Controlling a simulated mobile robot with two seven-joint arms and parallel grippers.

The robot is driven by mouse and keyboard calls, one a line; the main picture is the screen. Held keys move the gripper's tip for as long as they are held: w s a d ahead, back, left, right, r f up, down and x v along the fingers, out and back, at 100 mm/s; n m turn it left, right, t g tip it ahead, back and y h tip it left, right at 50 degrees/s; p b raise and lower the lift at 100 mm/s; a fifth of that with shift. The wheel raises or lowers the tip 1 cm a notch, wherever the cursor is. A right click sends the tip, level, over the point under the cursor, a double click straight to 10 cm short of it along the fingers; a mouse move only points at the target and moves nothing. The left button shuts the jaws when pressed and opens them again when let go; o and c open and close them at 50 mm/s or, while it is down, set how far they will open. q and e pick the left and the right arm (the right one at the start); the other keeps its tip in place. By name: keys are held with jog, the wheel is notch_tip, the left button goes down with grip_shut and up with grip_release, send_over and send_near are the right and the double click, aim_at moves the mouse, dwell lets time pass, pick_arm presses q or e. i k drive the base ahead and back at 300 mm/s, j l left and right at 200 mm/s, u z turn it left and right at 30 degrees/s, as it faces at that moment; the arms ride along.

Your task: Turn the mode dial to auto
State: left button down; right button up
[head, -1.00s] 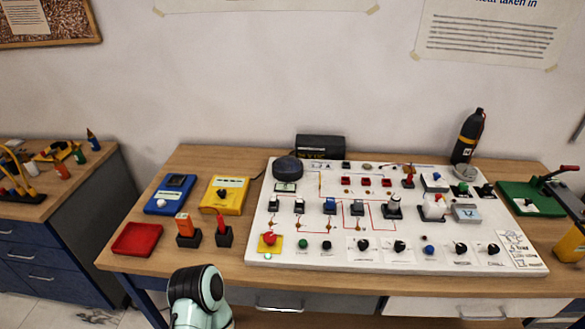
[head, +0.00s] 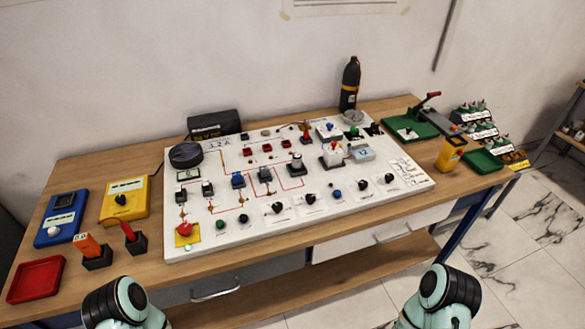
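The white gauge panel (head: 300,222) lies on the wooden table. Along its front edge are several black knobs on white label plates: a first knob (head: 278,208), a second knob (head: 310,198), a third knob (head: 363,185) and a fourth knob (head: 389,178). Their labels are too small to read, so I cannot tell which is the mode dial or where it points. Parts of my two arms show at the bottom edge, short of the table's front. Neither gripper is in view.
A red emergency button (head: 184,229) sits at the panel's front left, with a green button (head: 220,224) and a blue button (head: 337,194) along the front row. A red tray (head: 36,279) lies at the left. A yellow meter (head: 451,153) stands right of the panel.

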aim_at(363, 184)
jog(key=i+l+u, duration=0.1)
jog(key=l+u, duration=0.3)
jog(key=l, duration=0.35)
jog(key=l+u, duration=0.45)
jog(key=l, duration=0.3)
